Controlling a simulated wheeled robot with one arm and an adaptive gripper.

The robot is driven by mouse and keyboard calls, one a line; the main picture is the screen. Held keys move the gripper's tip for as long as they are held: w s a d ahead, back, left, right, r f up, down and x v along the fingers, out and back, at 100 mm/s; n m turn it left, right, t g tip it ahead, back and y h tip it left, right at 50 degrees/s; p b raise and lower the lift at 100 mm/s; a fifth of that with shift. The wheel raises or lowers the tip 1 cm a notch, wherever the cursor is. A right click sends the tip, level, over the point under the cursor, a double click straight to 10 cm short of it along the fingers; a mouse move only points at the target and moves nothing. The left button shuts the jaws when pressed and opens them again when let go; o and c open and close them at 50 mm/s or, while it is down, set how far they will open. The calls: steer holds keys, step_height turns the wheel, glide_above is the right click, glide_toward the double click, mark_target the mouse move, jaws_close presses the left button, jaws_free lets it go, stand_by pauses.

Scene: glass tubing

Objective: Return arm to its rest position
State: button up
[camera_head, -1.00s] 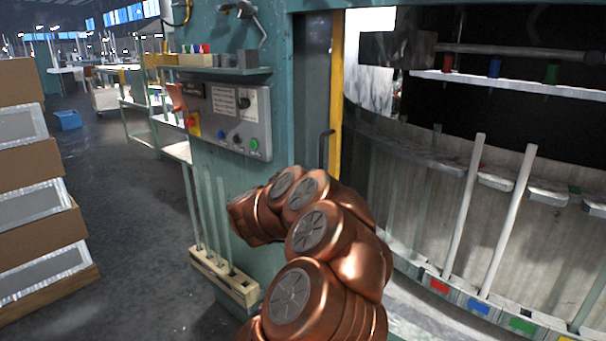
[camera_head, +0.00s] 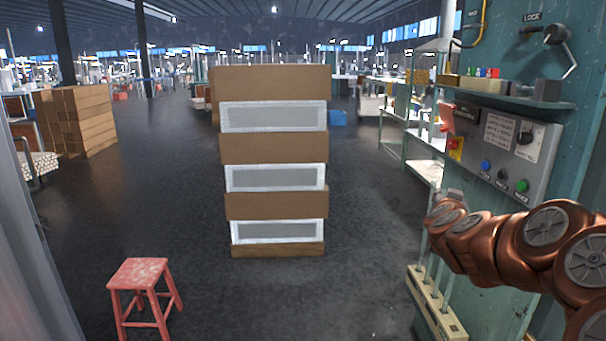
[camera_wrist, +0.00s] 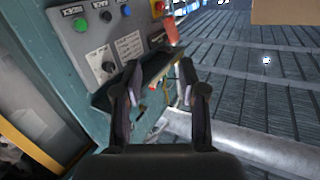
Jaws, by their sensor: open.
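My copper-coloured arm (camera_head: 530,240) reaches in from the right edge of the head view, bent and roughly level in front of the teal machine. My gripper (camera_wrist: 159,68) shows in the wrist view with its two dark fingers apart and nothing between them. In the head view the small grey gripper end is at the far left of the arm, below the control panel, and its fingers are hard to make out there. The control panel (camera_wrist: 95,40) appears inverted in the wrist view, close beyond the fingers.
The teal machine (camera_head: 500,190) carries a control panel (camera_head: 505,140) with coloured buttons and a shelf. A pale rack (camera_head: 435,305) with upright tubes stands at its foot. A tall carton stack (camera_head: 275,150) stands mid-floor. A red stool (camera_head: 140,275) is front left. Dark floor between is clear.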

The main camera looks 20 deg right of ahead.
steer(key=w+a+f+n+t+y, duration=0.1)
steer(key=w+a+n+y, duration=0.2)
steer(key=a, duration=0.7)
steer(key=w+a+f+n+t+y, duration=0.1)
steer(key=a+f+n+y, duration=0.3)
steer(key=a, duration=0.7)
steer(key=s+a+f+n+g+y, duration=0.1)
steer(key=s+a+f+g+y, duration=0.2)
steer(key=a, duration=0.5)
steer(key=s+a+f+n+g+y, duration=0.1)
steer(key=s+a+f+y, duration=0.2)
steer(key=a, duration=0.5)
steer(key=s+a+f+n+g, duration=0.1)
steer(key=s+a+f+g, duration=0.2)
steer(key=s, duration=0.5)
steer(key=s+a+f+n+g, duration=0.1)
steer(key=s+a+f+g, duration=0.15)
steer(key=s, duration=0.65)
steer(key=s+d+f+g+h, duration=0.1)
steer(key=s+g, duration=0.5)
steer(key=s, duration=1)
steer(key=shift+s+d+f+m, duration=0.15)
steer(key=shift+d+f+m, duration=0.15)
steer(key=shift+d+f, duration=0.1)
steer(key=shift+d, duration=0.1)
